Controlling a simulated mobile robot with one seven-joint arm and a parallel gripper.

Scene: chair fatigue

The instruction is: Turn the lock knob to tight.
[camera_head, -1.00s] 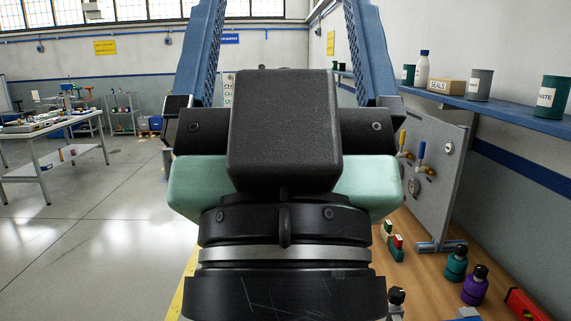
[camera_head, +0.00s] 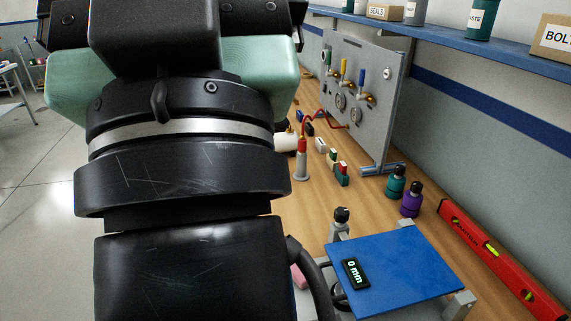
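A small black knob (camera_head: 341,214) stands on top of a short grey post, at the back left corner of a blue plate (camera_head: 410,272). I take it for the lock knob, but its setting is too small to read. A small dark display (camera_head: 355,273) on the plate's left side reads "0 mm". My own arm fills the left and middle of the view and hides part of the bench left of the plate. My gripper is out of view, and nothing of mine is seen touching the knob.
A grey panel (camera_head: 385,80) with valves and gauges stands behind on the wooden bench (camera_head: 315,215). Teal (camera_head: 396,184) and purple (camera_head: 411,201) bottles stand beyond the plate. A red level (camera_head: 500,260) lies at right. A blue shelf (camera_head: 420,29) runs along the wall.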

